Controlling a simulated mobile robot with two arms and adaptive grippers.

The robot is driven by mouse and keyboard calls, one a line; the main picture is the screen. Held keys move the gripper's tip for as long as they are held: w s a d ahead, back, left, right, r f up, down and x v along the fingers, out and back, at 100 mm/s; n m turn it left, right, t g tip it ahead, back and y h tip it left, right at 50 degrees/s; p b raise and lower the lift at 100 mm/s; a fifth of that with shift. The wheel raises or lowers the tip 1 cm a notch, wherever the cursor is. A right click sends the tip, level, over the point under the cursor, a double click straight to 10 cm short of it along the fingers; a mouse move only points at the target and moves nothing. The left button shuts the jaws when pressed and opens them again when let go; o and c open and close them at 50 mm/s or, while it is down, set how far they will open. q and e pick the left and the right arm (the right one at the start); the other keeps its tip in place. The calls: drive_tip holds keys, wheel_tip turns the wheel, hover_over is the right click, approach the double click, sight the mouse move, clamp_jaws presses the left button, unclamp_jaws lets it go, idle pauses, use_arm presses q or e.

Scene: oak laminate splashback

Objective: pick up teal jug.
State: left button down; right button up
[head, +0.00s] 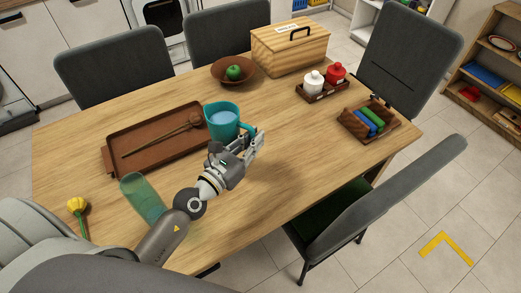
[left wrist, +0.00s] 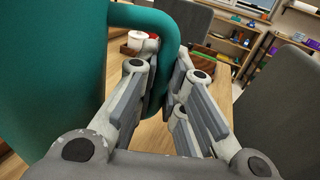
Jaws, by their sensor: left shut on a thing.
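The teal jug (head: 222,122) stands upright on the wooden table, at the right end of the brown tray, with pale blue contents visible at its top. In the left wrist view the jug's body (left wrist: 50,70) fills the left side, and its handle (left wrist: 158,60) runs down between the fingers. My left gripper (head: 252,144) is at the jug's right side, shut on the handle; its fingers (left wrist: 160,95) lie on both sides of it. I cannot tell whether the jug's base touches the table. My right gripper is not in view.
The brown tray (head: 112,155) holds a wooden spoon (head: 165,135). A bowl (head: 218,72) with a green apple (head: 234,72), a wooden bread box (head: 289,54), a condiment tray (head: 322,96) and a caddy (head: 352,125) stand behind and right.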

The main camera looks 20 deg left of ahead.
use_arm(q)
drive_tip(key=shift+w+a+r, duration=0.55)
drive_tip(key=shift+a, duration=0.4)
drive_tip(key=shift+w+a+r, duration=0.5)
drive_tip(key=shift+w+a, duration=0.05)
drive_tip(key=shift+a, duration=0.4)
drive_tip(key=shift+w+a+r, duration=0.55)
drive_tip(key=shift+a, duration=0.4)
drive_tip(key=s+d+f+n+y, duration=0.1)
drive_tip(key=s+d, duration=0.4)
drive_tip(key=s, duration=0.3)
drive_tip(key=n+y, duration=0.2)
drive_tip(key=y, duration=0.2)
approach(237, 118)
drive_tip(key=shift+t, duration=0.3)
drive_tip(key=shift+s+d+f, duration=0.35)
drive_tip(key=shift+d, duration=0.35)
drive_tip(key=shift+s+d+f, duration=0.3)
drive_tip(key=shift+s+d, duration=0.1)
drive_tip(key=shift+d, duration=0.35)
drive_tip(key=shift+s+d+f, duration=0.35)
drive_tip(key=shift+d, duration=0.35)
